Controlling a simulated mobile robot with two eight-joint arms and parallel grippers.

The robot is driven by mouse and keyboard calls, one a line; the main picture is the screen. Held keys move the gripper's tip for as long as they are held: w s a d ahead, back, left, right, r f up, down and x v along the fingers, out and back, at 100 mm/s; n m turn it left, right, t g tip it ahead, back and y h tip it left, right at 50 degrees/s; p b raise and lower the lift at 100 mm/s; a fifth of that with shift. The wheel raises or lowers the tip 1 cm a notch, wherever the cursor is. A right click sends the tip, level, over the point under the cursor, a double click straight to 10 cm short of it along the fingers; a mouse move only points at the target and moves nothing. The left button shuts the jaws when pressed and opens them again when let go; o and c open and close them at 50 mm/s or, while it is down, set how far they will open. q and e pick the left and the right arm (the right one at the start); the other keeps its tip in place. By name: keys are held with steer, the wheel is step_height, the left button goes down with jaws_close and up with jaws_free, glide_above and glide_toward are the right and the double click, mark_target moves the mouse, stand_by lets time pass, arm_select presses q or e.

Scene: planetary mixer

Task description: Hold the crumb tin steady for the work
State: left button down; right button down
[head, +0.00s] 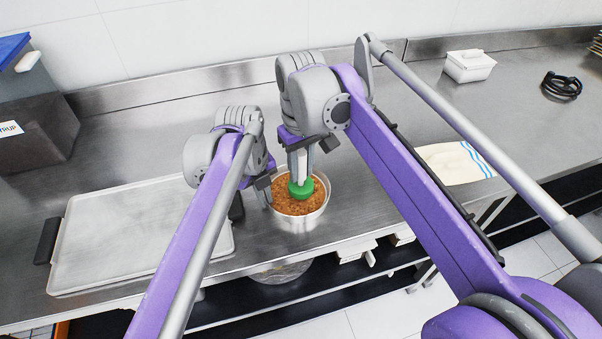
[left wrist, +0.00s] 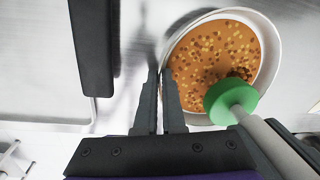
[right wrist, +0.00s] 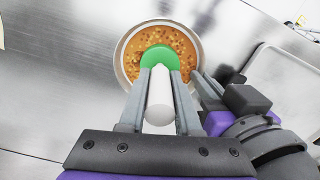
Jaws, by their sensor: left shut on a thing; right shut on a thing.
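The crumb tin (head: 300,221) is a round metal tin on the steel counter, filled with orange-brown crumbs (head: 290,207). My left gripper (head: 267,197) is at the tin's left side, shut on its rim; the left wrist view shows the fingers (left wrist: 164,85) at the rim (left wrist: 176,42). My right gripper (head: 300,172) is above the tin, shut on the white handle of a green round-headed tool (head: 302,189). In the right wrist view the white handle (right wrist: 160,98) is between the fingers and the green head (right wrist: 160,55) is over the crumbs. The head appears to touch them.
A flat tray (head: 120,235) with dark handles lies left of the tin. A dark bin (head: 35,120) stands at the back left. A striped cloth (head: 455,163), white lidded box (head: 468,66) and black coil (head: 562,86) are on the right. The counter's front edge is close to the tin.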

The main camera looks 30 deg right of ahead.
mark_target(304, 152)
steer(key=shift+r, duration=0.15)
stand_by(0.4)
steer(key=shift+w+d+f, duration=0.25)
steer(key=shift+f, duration=0.25)
steer(key=shift+w+d+f, duration=0.2)
steer(key=shift+d+f, duration=0.1)
steer(key=shift+f, duration=0.2)
steer(key=shift+w+d+f, duration=0.25)
steer(key=shift+f, duration=0.25)
steer(key=shift+f, duration=0.4)
stand_by(0.7)
steer(key=shift+r, duration=0.15)
stand_by(0.5)
steer(key=shift+r, duration=1.75)
steer(key=shift+r, duration=1.35)
